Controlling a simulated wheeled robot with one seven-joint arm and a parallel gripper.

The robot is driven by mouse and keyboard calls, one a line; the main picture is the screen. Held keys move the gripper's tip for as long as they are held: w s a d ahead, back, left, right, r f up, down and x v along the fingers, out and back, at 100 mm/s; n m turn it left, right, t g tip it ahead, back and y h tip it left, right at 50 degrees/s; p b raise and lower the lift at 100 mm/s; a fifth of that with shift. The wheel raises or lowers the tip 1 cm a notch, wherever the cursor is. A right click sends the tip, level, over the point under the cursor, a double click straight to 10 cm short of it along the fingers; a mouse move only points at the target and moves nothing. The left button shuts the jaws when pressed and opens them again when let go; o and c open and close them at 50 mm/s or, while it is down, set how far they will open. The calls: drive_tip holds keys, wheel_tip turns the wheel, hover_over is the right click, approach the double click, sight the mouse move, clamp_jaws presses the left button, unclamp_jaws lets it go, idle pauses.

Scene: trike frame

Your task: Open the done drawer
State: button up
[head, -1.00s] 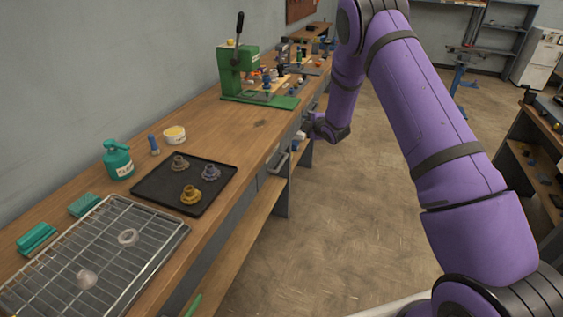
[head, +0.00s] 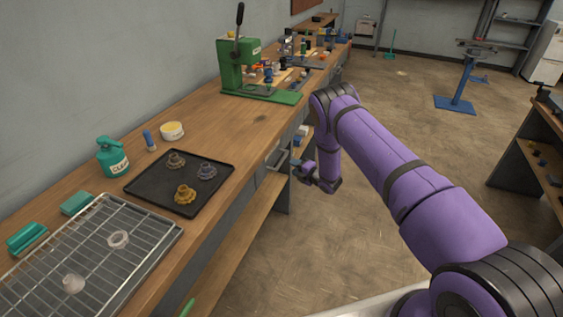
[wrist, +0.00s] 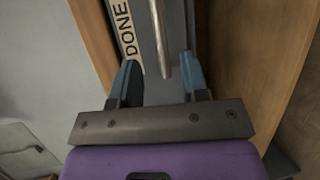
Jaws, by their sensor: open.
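The done drawer (wrist: 177,22) shows at the top of the wrist view, a grey front with a pale label (wrist: 128,32) reading DONE. Its metal bar handle (wrist: 160,40) runs beside the label. My gripper (wrist: 159,66) is open, its two blue fingers on either side of the handle's near end in the picture. I see no contact with the bar, and I cannot tell how deep the fingers reach. In the head view my gripper (head: 302,174) is low at the bench front, near a grey drawer handle (head: 277,158).
The wooden bench (head: 215,115) carries a green press (head: 255,75), a black tray (head: 150,185) with 3 gear-like parts, a wire rack (head: 100,250) and a green bottle (head: 111,157). A lower shelf (head: 240,225) runs beneath.

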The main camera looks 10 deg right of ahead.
sight(282, 159)
drive_tip(key=x, duration=0.9)
drive_tip(key=shift+s, duration=0.1)
clamp_jaws()
